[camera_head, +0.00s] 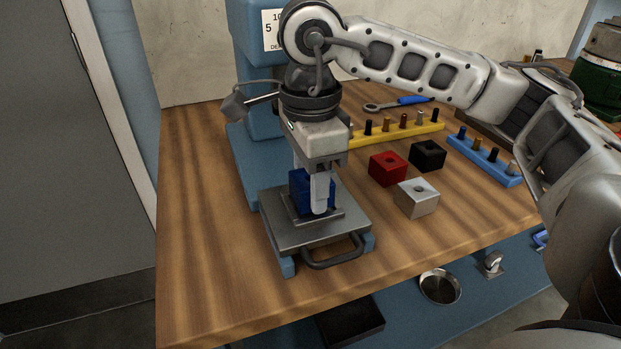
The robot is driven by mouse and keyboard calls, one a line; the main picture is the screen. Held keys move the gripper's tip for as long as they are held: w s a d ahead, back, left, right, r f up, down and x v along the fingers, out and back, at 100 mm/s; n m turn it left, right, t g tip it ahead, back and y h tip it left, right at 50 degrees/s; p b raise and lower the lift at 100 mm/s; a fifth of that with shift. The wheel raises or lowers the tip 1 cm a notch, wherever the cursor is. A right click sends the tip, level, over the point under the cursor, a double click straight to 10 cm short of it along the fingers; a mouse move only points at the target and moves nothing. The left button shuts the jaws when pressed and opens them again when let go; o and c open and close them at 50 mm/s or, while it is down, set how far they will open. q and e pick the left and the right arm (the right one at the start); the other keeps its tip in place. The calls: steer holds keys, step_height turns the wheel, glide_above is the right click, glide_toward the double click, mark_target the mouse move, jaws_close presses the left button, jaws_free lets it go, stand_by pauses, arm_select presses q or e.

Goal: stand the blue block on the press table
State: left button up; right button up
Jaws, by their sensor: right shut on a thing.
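The blue block (298,190) is upright at the grey press table (284,231), over its raised middle plate. My right gripper (320,207) points straight down and is shut on the blue block. Its fingers hide part of the block. The block's lower edge appears to meet the plate, but I cannot tell whether it bears fully on it. The blue press body (254,165) rises behind the table, partly hidden by my right arm. My left gripper is not in view.
Red (387,168), black (428,155) and silver (416,198) blocks stand right of the press. A yellow peg rail (398,134) and blue peg rail (485,161) lie behind them. A handle (334,258) juts from the press table's front. The bench's left side is clear.

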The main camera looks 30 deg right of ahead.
stand_by(0.4)
steer(key=shift+f+b, duration=0.35)
steer(key=shift+b, duration=0.05)
stand_by(0.4)
steer(key=shift+s+a+f+b, duration=0.1)
steer(key=shift+s+f+b, duration=0.05)
steer(key=shift+f+b, duration=0.3)
stand_by(1.0)
